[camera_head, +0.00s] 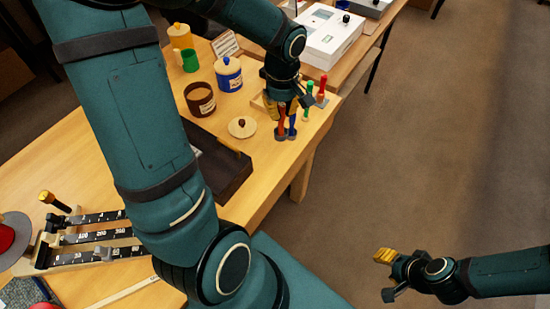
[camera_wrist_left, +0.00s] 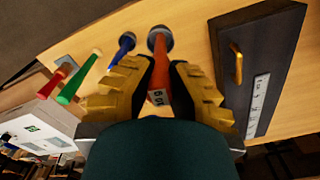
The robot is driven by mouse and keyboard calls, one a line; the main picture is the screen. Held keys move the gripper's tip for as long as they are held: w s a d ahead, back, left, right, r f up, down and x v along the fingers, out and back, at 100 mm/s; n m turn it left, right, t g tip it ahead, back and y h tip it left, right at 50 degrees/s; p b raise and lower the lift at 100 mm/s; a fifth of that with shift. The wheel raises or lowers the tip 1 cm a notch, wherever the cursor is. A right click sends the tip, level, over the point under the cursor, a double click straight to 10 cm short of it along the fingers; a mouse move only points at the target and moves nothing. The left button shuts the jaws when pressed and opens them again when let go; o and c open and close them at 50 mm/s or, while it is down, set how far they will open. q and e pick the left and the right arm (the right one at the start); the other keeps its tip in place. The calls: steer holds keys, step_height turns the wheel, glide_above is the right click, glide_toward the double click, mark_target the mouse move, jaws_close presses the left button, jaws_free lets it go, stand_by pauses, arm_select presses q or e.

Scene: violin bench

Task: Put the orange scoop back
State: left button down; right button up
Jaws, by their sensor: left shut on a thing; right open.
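My left gripper (camera_head: 285,108) is at the far right end of the bench, beside the scoops. In the left wrist view its yellow fingers (camera_wrist_left: 163,85) are shut on the orange scoop (camera_wrist_left: 160,65). The scoop's handle has a small number tag, and its grey round end points away from the gripper. In the head view the orange scoop (camera_head: 281,122) shows below the fingers, close to a blue scoop (camera_head: 292,122). I cannot tell whether it touches the bench or a holder. My right gripper (camera_head: 385,277) is open and empty over the floor, off the bench.
Green (camera_head: 309,88) and red (camera_head: 322,86) handles stand just right of my left gripper. A wooden lid (camera_head: 242,127), brown jar (camera_head: 200,99) and blue jar (camera_head: 229,76) are to its left. A dark box (camera_head: 225,183) lies nearer. The bench edge is close.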

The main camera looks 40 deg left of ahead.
mark_target(275, 132)
arm_select(q)
steer(key=shift+s+a+r+n, duration=0.2)
steer(key=shift+s+a+n, duration=0.25)
steer(key=shift+n, duration=0.15)
steer(key=shift+s+a+f, duration=0.1)
steer(key=shift+f, duration=0.15)
step_height(275, 132, down, 9)
steer(key=b, duration=0.2)
steer(key=shift+b, duration=0.35)
steer(key=shift+f, duration=0.2)
steer(key=c, duration=1.1)
jaws_free()
steer(key=shift+r, duration=0.1)
